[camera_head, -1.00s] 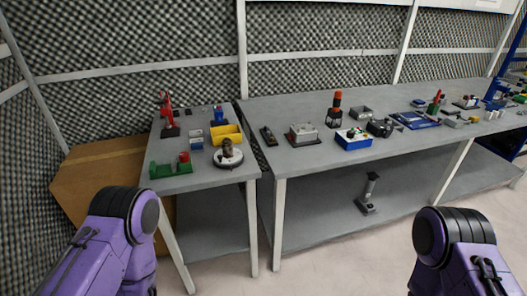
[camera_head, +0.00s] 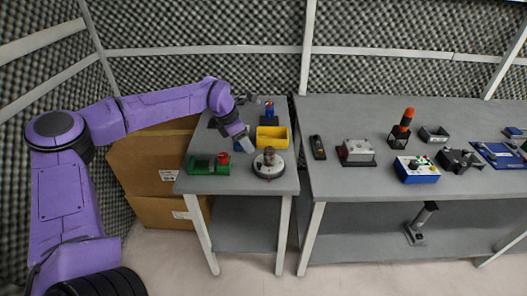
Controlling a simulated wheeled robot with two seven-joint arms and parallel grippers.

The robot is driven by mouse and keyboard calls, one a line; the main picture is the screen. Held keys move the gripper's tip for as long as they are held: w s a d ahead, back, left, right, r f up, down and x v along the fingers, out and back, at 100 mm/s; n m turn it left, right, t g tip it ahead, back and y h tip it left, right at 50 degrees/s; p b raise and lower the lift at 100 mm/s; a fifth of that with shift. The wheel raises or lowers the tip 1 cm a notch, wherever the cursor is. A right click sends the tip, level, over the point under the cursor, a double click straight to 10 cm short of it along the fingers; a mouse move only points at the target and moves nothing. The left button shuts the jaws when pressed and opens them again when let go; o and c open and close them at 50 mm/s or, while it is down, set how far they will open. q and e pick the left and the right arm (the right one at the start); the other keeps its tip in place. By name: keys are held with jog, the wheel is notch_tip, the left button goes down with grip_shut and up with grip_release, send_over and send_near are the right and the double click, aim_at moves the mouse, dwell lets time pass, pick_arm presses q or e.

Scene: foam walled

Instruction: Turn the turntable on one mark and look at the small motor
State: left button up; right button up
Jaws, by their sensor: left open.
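The turntable (camera_head: 268,171) is a round, light disc with a dark edge on the small left table, near its front right. The small motor (camera_head: 269,154) appears as a dark brownish upright piece on top of it. My left gripper (camera_head: 246,148) reaches down over the small table, to the left of the turntable and apart from it. It points toward the table top near the yellow bin and looks empty; its fingers are small in this view. Marks on the turntable are too small to read. My right gripper is not in view.
A yellow bin (camera_head: 272,137) stands just behind the turntable. The long table (camera_head: 350,192) to the right holds a blue button box (camera_head: 416,170). Cardboard boxes (camera_head: 150,165) stand left of the small table.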

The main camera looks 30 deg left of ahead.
aim_at(259, 164)
pick_arm(q)
jog(key=p+x, duration=0.1)
jog(key=x, duration=0.9)
jog(key=shift+s+p, duration=0.1)
jog(key=shift+p, duration=0.2)
jog(key=shift+f, duration=0.15)
jog(key=shift+c, duration=0.3)
grip_shut()
